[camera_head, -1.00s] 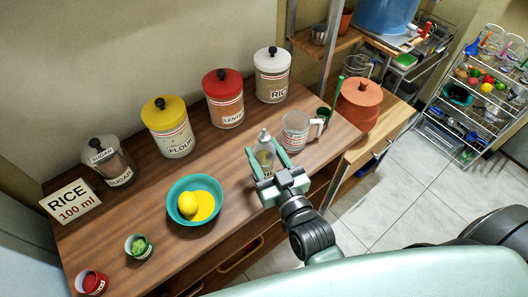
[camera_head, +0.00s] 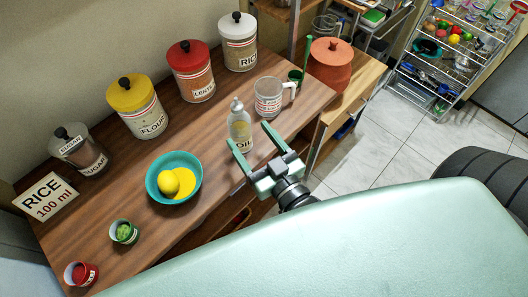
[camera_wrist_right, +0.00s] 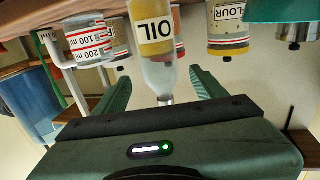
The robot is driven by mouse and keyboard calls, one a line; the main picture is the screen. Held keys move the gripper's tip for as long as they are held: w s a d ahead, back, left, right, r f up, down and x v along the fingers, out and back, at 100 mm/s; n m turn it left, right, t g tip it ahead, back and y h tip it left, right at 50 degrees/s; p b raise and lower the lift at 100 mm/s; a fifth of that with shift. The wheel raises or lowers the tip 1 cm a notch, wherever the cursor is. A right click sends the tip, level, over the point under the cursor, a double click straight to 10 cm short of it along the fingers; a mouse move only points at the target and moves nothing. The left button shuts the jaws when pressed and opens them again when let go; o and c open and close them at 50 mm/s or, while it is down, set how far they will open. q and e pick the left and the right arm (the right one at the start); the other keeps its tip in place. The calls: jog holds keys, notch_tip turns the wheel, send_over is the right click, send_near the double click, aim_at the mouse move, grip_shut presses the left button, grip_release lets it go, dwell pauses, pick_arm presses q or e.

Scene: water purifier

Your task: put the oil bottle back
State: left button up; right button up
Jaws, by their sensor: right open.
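The oil bottle (camera_head: 239,127), clear with yellow oil and a pale top, stands upright on the wooden counter (camera_head: 217,110). It also shows in the right wrist view (camera_wrist_right: 157,45), upside down in that picture, with its OIL label facing the camera. My right gripper (camera_head: 251,142) is open and empty at the counter's front edge. Its fingers point at the bottle and stand apart from it, with the bottle just beyond the fingertips. My left gripper is not in view.
A measuring cup (camera_head: 268,98) stands close right of the bottle. Canisters, such as the flour canister (camera_head: 137,108), line the wall. An orange pot (camera_head: 330,65) is at the right.

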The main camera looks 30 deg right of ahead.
jog(key=s, duration=0.5)
jog(key=shift+s+d+b, duration=0.3)
jog(key=shift+s, duration=0.1)
